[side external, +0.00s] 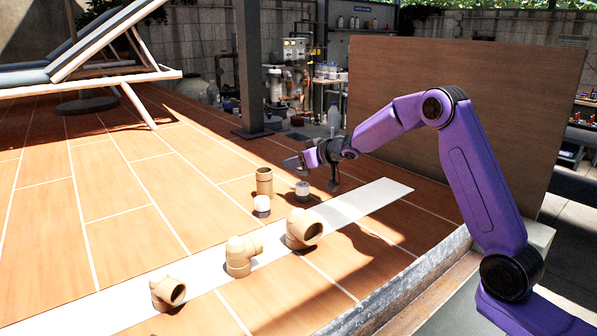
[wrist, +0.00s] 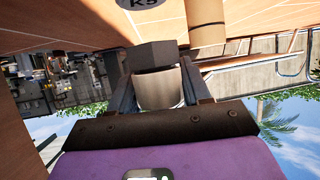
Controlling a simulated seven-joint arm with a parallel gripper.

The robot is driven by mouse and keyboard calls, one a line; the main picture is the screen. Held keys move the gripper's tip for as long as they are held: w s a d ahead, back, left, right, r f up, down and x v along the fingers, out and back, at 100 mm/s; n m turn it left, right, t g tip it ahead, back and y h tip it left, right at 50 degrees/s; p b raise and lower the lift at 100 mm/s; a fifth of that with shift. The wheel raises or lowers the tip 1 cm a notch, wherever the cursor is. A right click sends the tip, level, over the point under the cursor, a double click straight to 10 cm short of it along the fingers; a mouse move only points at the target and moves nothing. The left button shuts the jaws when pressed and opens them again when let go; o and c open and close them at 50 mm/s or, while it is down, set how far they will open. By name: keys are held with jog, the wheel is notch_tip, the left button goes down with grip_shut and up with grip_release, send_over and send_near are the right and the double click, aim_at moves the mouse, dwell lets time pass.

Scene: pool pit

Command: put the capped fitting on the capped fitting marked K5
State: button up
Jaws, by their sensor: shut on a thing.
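My gripper (wrist: 157,85) is shut on a capped fitting (wrist: 158,92), which shows in the wrist view as a pale rounded body between the two dark fingers. In the side view my gripper (side external: 313,170) is above the tiles, near the far side of the pale strip. A dark oval mark reading K5 (wrist: 138,3) is cut off by the top edge of the wrist view. No mark is legible there, so I cannot tell which bears K5.
Several tan elbow and tee fittings (side external: 303,229) stand along the pale strip (side external: 365,200). Tiles left of them are clear. A brown panel (side external: 460,110) stands behind my arm.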

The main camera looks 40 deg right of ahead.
aim_at(298, 170)
jog(key=shift+f, duration=1.5)
jog(key=shift+f, duration=0.2)
jog(key=o, duration=1.1)
jog(key=shift+r, duration=0.15)
jog(key=shift+s+r, duration=0.1)
jog(key=shift+r, duration=0.05)
jog(key=v, duration=1.1)
jog(key=shift+s, duration=0.35)
